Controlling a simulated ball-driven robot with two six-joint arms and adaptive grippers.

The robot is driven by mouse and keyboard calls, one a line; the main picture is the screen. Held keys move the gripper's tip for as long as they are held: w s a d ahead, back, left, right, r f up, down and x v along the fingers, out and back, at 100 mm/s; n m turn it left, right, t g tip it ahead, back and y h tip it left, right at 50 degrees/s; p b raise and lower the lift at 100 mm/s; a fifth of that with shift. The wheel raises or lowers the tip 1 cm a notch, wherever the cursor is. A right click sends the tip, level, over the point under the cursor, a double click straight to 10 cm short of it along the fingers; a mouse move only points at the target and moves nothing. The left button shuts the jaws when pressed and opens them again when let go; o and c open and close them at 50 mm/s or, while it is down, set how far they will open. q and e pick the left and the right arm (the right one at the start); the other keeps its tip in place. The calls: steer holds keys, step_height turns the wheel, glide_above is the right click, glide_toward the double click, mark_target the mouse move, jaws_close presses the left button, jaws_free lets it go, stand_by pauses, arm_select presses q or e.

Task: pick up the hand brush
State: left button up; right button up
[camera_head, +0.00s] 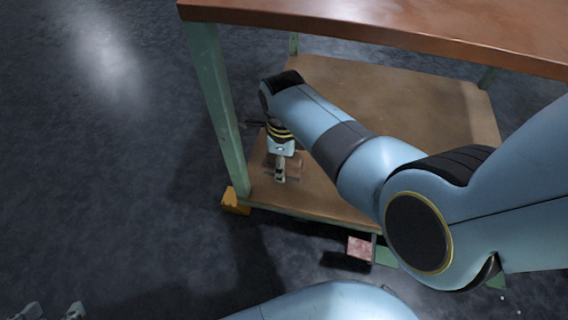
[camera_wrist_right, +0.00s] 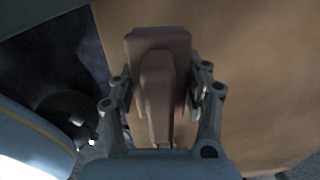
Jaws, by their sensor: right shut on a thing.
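The hand brush (camera_wrist_right: 158,85) is a brown block with a raised, narrowing handle. In the right wrist view it sits between the two fingers of my right gripper (camera_wrist_right: 165,100), which is shut on it. In the head view my right gripper (camera_head: 280,176) points down over the front left part of the lower shelf, with brown parts of the brush (camera_head: 294,166) showing around its fingers. I cannot tell whether the brush touches the shelf. My left gripper (camera_head: 52,312) shows only its fingertips at the bottom left edge; they are apart with nothing between them.
The lower shelf (camera_head: 420,110) is brown and mostly bare, under a reddish tabletop (camera_head: 400,25). A green table leg (camera_head: 216,100) stands close left of my right gripper. A yellow block (camera_head: 236,201) is at its foot. A reddish block (camera_head: 360,247) is before the shelf. The left floor is clear.

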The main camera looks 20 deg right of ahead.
arm_select(q)
step_height(320, 180, up, 7)
steer(key=s+g+p, duration=0.2)
steer(key=g+p, duration=0.2)
steer(key=g, duration=0.1)
steer(key=s+a+f+g+p, duration=0.1)
steer(key=s+a+f+p, duration=0.1)
steer(key=s+f+p, duration=0.1)
steer(key=shift+s+f+g+y, duration=0.2)
steer(key=shift+f+g+y, duration=0.1)
steer(key=shift+f, duration=0.6)
arm_select(e)
steer(key=s+d+r, duration=0.5)
steer(key=d+r, duration=0.2)
steer(key=d, duration=0.3)
steer(key=shift+d, duration=0.3)
steer(key=shift+r, duration=0.1)
steer(key=o, duration=0.5)
steer(key=shift+c, duration=1.4)
